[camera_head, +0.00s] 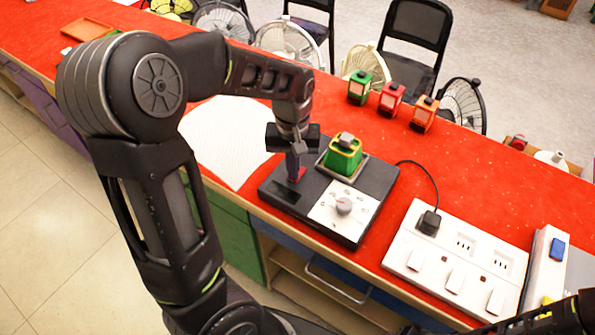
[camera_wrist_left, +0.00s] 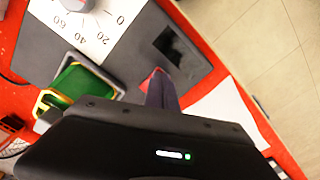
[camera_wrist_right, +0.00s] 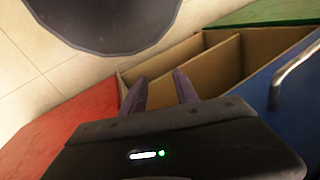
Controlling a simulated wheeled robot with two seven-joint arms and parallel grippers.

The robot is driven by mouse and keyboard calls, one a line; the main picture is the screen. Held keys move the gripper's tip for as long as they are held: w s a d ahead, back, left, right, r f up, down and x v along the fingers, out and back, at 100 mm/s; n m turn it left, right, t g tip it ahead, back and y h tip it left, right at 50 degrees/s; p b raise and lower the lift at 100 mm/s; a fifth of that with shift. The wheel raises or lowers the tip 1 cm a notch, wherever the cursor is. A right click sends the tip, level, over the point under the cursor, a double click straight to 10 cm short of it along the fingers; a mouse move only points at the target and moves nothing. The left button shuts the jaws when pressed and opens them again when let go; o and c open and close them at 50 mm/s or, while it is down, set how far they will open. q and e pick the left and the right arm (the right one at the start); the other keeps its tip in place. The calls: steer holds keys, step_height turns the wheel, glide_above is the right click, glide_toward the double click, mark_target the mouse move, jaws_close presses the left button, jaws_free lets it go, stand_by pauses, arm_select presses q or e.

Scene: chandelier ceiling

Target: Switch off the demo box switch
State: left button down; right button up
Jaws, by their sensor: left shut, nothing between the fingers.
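The demo box (camera_head: 375,187) is a flat dark grey box on the red counter, with a white dial plate (camera_head: 342,207) and a green and yellow block (camera_head: 343,155) on top. A small red switch (camera_head: 299,172) sits on its left part, partly hidden by my left gripper (camera_head: 294,176). My left gripper is shut and empty, pointing down at the switch. In the left wrist view the fingertips (camera_wrist_left: 160,82) overlap the red switch, and I cannot tell whether they touch. In the right wrist view my right gripper (camera_wrist_right: 160,88) is open and empty, away from the box.
A white power strip (camera_head: 456,262) with a black plug (camera_head: 429,222) lies right of the box. Small green, red and orange blocks (camera_head: 391,98) stand at the back. White paper (camera_head: 225,130) lies left of the box. Open shelves (camera_wrist_right: 190,65) are near my right gripper.

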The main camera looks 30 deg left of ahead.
arm_select(q)
steer(key=shift+r+p, duration=2.85)
steer(key=shift+r, duration=0.6)
